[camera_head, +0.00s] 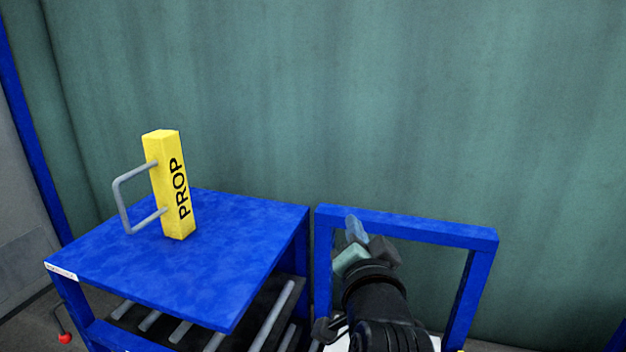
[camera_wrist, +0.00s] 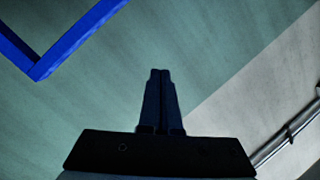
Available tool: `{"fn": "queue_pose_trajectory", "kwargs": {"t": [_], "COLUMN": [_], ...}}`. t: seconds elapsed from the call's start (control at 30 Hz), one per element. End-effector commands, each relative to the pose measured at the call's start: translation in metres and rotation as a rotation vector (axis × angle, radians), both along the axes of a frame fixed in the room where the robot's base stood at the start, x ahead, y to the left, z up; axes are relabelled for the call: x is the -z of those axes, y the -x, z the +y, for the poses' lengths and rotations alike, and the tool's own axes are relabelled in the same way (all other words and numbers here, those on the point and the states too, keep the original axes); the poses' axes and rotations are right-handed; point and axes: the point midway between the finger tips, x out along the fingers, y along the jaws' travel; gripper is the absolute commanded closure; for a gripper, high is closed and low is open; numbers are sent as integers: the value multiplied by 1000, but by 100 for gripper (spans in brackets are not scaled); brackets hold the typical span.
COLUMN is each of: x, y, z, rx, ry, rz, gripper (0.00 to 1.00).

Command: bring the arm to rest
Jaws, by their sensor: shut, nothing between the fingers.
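My gripper (camera_wrist: 160,76) shows in the wrist view with its two dark fingers together and nothing between them. In the head view my black arm rises from the bottom, right of centre, in front of the blue frame (camera_head: 410,222). Its end is partly hidden by the wrist there. Small blue-grey and green pieces show just beyond the wrist, and I cannot tell what they are.
A blue table (camera_head: 245,235) stands at the left with metal rollers (camera_head: 270,318) beneath its top. A yellow block marked PROP (camera_head: 172,185), with a grey handle, stands upright on it. A green wall (camera_head: 380,100) is behind. A red knob (camera_head: 65,338) is at lower left.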

Motion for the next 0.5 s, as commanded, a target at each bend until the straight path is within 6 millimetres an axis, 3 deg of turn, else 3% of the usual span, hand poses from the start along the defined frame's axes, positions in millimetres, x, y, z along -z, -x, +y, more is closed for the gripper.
{"fn": "queue_pose_trajectory", "kwargs": {"t": [0.03, 0.2, 0.37, 0.5], "x": [-44, -164, -263, -334], "y": [9, 58, 128, 208], "z": [6, 27, 48, 63], "rx": [4, 53, 149, 278], "ry": [77, 337, 556, 720], "rz": [-87, -368, -629, -853], "gripper": [100, 100, 100, 100]}}
